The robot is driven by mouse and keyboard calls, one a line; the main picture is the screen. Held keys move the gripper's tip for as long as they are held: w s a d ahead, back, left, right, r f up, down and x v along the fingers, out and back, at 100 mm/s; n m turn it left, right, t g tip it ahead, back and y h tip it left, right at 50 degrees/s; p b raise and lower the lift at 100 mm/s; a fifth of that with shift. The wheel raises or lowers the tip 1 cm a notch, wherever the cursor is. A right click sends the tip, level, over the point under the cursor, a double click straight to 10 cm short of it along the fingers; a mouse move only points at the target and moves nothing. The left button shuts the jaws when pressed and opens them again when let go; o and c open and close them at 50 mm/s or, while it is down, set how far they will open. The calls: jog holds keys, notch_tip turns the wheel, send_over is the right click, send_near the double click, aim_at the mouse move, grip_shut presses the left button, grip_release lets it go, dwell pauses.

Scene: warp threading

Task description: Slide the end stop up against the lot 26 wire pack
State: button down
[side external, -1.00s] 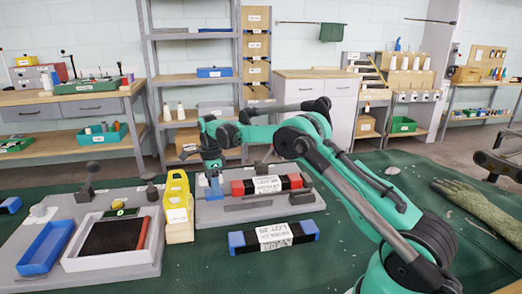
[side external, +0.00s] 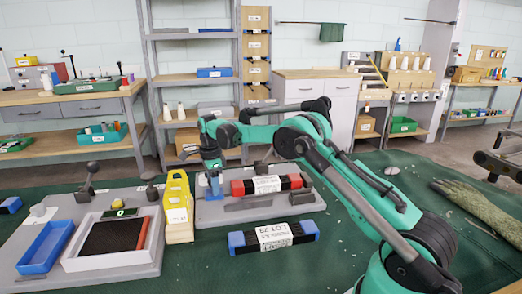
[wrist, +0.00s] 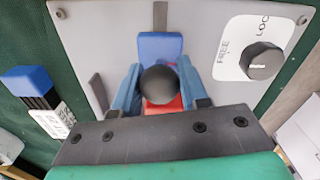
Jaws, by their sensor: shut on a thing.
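The blue end stop (side external: 214,188) stands on a grey fixture plate, left of a wire pack (side external: 268,184) with red ends. That pack's white label is too small to read surely. My gripper (side external: 212,172) is down at the end stop and shut on it. In the wrist view, the end stop (wrist: 160,47) shows blue behind and beside a round black knob (wrist: 158,84), between my gripper's fingers (wrist: 158,103). Red from the pack's end (wrist: 166,106) shows just below the knob; whether stop and pack touch is hidden.
A blue-ended wire pack (side external: 274,236) lies on the green mat in front of the fixture plate (side external: 210,215). A yellow holder (side external: 178,205) stands close left. The wrist view shows a FREE/LOCK dial (wrist: 262,62) on the plate. A blue tray (side external: 45,247) sits further left.

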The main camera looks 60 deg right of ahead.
dwell(0.3)
jog(key=shift+s+d, duration=1)
jog(key=shift+s, duration=0.05)
jog(key=shift+c, duration=2.3)
grip_release()
notch_tip(320, 180, up, 6)
jog(key=shift+f, duration=0.15)
